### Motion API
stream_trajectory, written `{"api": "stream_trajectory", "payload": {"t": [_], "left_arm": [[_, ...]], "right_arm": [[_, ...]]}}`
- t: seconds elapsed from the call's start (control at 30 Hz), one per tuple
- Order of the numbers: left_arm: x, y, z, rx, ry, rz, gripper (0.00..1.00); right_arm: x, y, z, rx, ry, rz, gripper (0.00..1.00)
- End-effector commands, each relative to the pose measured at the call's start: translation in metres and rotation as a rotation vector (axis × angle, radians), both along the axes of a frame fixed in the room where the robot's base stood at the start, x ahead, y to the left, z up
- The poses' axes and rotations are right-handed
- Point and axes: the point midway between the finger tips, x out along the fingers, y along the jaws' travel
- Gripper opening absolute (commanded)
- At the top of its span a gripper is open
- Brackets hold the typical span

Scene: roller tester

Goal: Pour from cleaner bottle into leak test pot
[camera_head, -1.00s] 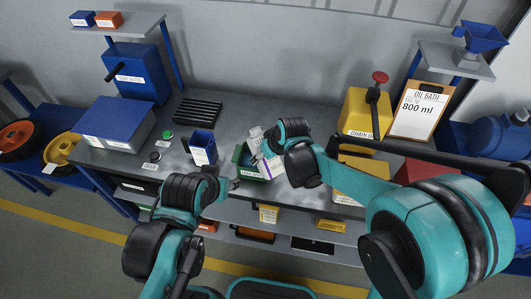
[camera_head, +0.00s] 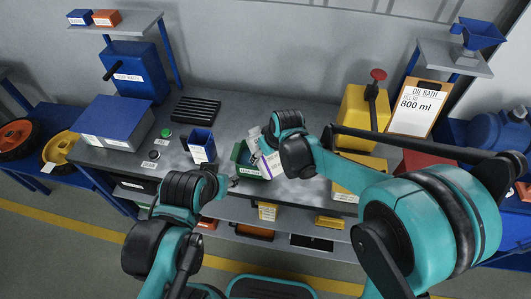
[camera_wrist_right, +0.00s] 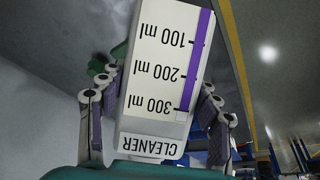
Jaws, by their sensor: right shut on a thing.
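The cleaner bottle (camera_head: 268,158), white with a purple stripe, is in my right gripper and leans over a green open container (camera_head: 240,155) on the bench. In the right wrist view the bottle (camera_wrist_right: 160,85) has a label reading CLEANER, upside down, and marks from 100 to 300 ml. The purple bar ends beside the 300 ml mark. The right gripper's fingers (camera_wrist_right: 155,118) stand on both sides of the bottle. The green container has a white label too small to read; I take it as the leak test pot. My left gripper (camera_head: 230,184) is low at the bench's front edge, its fingers unclear.
A blue open container (camera_head: 201,147) stands left of the green one. A black ribbed rack (camera_head: 196,109) lies behind it. A yellow block with a red-topped lever (camera_head: 357,120) and an OIL BATH 800 ml clipboard (camera_head: 418,108) are at the right. The back middle of the bench is clear.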

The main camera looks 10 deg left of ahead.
Motion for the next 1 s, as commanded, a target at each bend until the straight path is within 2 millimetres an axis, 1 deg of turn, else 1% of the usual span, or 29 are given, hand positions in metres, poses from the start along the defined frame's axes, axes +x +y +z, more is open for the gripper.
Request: {"api": "stream_trajectory", "payload": {"t": [1.0], "left_arm": [[0.0, 0.0, 0.0009, 0.0, 0.0, 0.0, 0.4]], "right_arm": [[-0.0033, -0.003, -0.0039, -0.072, 0.075, 0.001, 0.03]]}}
